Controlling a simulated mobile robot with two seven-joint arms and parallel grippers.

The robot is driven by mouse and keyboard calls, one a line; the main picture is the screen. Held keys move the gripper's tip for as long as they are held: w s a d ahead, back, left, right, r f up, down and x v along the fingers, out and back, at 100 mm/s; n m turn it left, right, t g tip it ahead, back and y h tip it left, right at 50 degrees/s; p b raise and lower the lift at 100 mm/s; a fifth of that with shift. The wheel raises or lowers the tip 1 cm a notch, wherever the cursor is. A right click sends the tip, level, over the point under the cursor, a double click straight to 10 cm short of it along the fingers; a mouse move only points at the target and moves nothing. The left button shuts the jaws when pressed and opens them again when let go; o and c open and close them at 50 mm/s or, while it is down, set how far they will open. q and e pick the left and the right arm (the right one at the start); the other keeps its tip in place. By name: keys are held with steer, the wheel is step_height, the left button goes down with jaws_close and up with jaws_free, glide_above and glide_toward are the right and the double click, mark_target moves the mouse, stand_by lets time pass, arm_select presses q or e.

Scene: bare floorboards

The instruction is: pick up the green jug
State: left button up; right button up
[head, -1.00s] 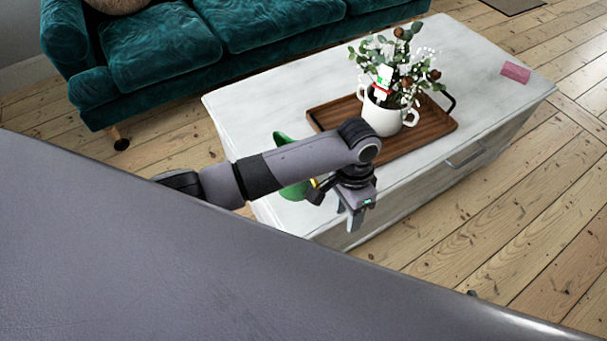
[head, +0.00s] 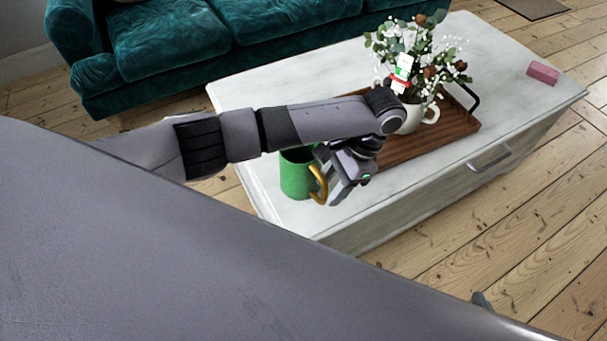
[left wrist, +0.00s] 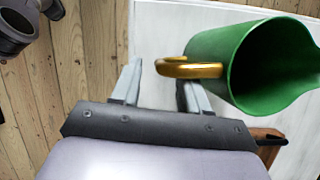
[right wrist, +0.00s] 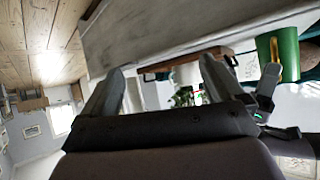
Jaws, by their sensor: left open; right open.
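The green jug (head: 296,174) stands upright at the near left end of the white table, partly hidden by my left arm in the head view. Its gold handle (head: 320,185) faces my left gripper (head: 338,193). In the left wrist view, the jug (left wrist: 262,62) shows its open mouth, and the handle (left wrist: 190,67) reaches across to the gap between the open fingertips (left wrist: 160,80). Whether the fingers touch it I cannot tell. My right gripper (right wrist: 160,80) is open and empty, away from the jug (right wrist: 289,55), which shows at the right of its view.
The white table (head: 290,90) bears a wooden tray (head: 440,140) with a white vase (head: 411,120) of flowers behind my left gripper. A pink block (head: 543,72) lies at the far right end. A teal sofa (head: 250,40) stands behind. Floorboards in front are clear.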

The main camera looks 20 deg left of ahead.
arm_select(q)
steer(key=x, duration=0.2)
steer(key=shift+s+a+f, duration=0.1)
steer(key=shift+f, duration=0.2)
jaws_close()
steer(key=shift+r, duration=0.1)
steer(key=shift+r, duration=0.2)
